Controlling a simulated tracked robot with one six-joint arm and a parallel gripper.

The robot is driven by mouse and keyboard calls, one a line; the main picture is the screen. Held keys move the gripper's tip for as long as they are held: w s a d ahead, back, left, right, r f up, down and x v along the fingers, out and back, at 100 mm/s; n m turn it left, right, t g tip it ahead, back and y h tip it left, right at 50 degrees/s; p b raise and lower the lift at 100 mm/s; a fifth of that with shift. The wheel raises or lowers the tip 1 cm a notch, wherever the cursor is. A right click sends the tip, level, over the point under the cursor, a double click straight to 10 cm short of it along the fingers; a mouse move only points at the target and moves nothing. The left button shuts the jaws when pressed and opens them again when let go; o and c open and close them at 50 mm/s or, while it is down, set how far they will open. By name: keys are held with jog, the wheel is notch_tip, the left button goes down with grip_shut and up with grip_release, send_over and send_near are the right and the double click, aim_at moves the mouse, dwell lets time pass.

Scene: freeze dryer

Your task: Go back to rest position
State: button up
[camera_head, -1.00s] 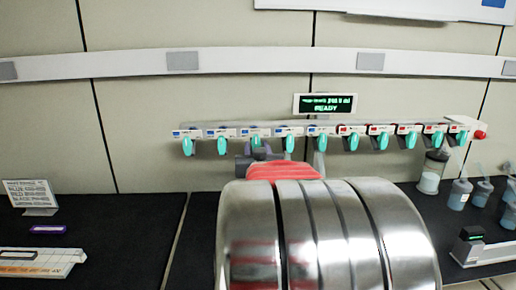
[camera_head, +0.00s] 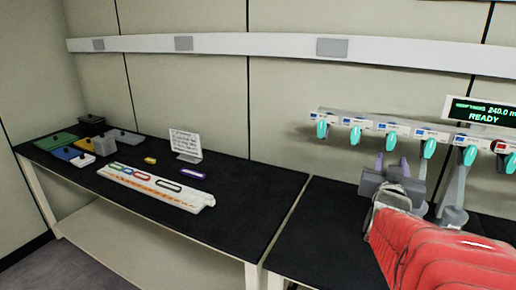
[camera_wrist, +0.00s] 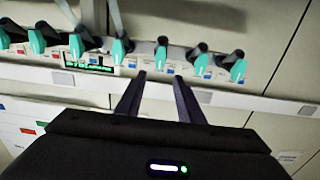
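My gripper (camera_head: 391,166) is in front of the freeze dryer manifold (camera_head: 400,130), a rail with a row of teal valve handles, at the right of the head view. Its two fingers stand apart with nothing between them; in the wrist view my gripper (camera_wrist: 159,80) also shows two separate dark fingers. The fingertips point towards the valve row. Whether they touch any valve is not clear. My red-sleeved arm fills the lower right of the head view.
A display (camera_head: 482,112) reading READY is above the manifold. On the left bench (camera_head: 240,205) are a white rack (camera_head: 190,198) with coloured rings, a small sign (camera_head: 186,143), a purple item (camera_head: 193,173) and several boxes and trays. Bare bench surface lies between rack and manifold.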

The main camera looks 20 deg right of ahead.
dwell(0.3)
jog(key=w+a+f+n+y, duration=0.1)
jog(key=a+f+n+y, duration=0.15)
jog(key=a, duration=0.55)
jog(key=w+a+f+n+y, duration=0.1)
jog(key=w+a+f+y, duration=0.2)
jog(key=a, duration=0.5)
jog(key=a+f+n+y, duration=0.2)
jog(key=a+f+y, duration=0.15)
jog(key=a, duration=0.45)
jog(key=s+a+f+n+g+y, duration=0.2)
jog(key=s+a+f+g, duration=0.1)
jog(key=s+a, duration=0.4)
jog(key=s+a+f+n+g+y, duration=0.2)
jog(key=s+a+g, duration=0.1)
jog(key=s+a, duration=0.4)
jog(key=shift+a+f+y, duration=0.3)
jog(key=shift+a+f, duration=0.1)
jog(key=shift+a, duration=0.45)
